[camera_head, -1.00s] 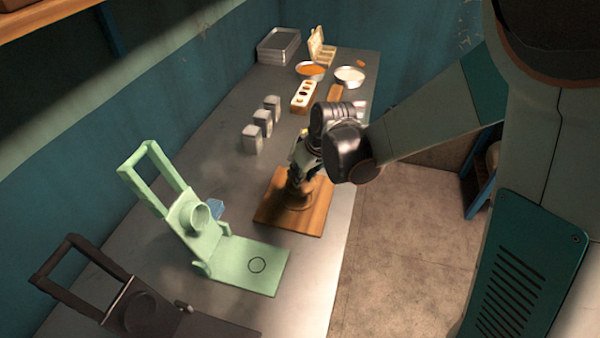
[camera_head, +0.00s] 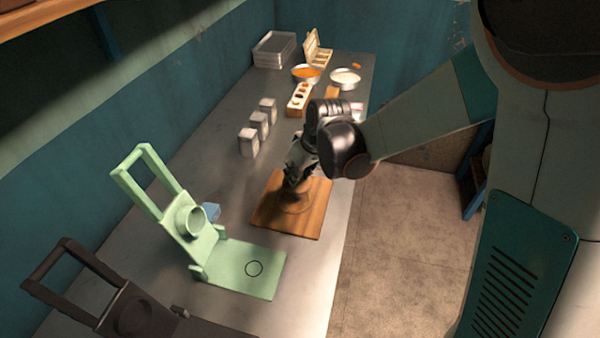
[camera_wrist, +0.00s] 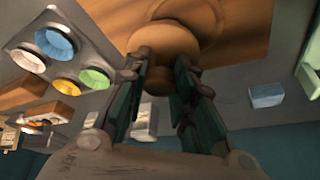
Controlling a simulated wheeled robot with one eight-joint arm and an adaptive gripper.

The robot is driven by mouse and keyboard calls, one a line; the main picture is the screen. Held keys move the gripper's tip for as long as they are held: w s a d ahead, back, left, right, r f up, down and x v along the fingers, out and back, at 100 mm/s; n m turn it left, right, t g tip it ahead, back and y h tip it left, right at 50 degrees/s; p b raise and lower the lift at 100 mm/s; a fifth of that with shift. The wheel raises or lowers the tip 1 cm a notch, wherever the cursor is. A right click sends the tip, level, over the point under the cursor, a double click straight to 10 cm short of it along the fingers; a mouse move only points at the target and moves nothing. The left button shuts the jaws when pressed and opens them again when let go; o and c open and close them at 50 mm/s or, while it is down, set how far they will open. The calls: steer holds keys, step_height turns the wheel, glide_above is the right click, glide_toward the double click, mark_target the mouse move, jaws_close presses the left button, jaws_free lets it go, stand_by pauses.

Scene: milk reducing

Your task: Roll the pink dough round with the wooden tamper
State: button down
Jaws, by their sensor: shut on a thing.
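My gripper (camera_head: 292,180) is low over the wooden board (camera_head: 312,219) in the head view, tilted. In the wrist view my gripper (camera_wrist: 163,62) has its fingers closed around the wooden tamper (camera_wrist: 165,38), whose round tan body shows beyond the fingertips. A round tan shape (camera_head: 297,204) shows on the board below my gripper. I cannot tell how much of it is tamper and how much is dough. No clearly pink dough shows; it may be hidden under the tamper.
A green press (camera_head: 237,268) stands open in front of the board, with a dark press (camera_head: 150,322) nearer. A blue block (camera_head: 211,212) lies beside the green press. Several grey containers (camera_head: 249,143) stand left of the arm. Bowls (camera_head: 346,78) and trays (camera_head: 275,50) are at the back.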

steer(key=shift+s+a, duration=0.3)
steer(key=shift+a, duration=0.05)
steer(key=shift+s, duration=0.25)
steer(key=shift+s+d, duration=0.15)
steer(key=shift+d, duration=0.1)
steer(key=shift+w+d+b, duration=0.3)
steer(key=shift+d+b, duration=0.05)
steer(key=shift+d, duration=0.1)
steer(key=shift+w+a, duration=0.15)
steer(key=shift+w, duration=0.15)
steer(key=shift+w+a, duration=0.1)
steer(key=shift+a, duration=0.25)
steer(key=shift+s+a, duration=0.15)
steer(key=shift+s, duration=0.05)
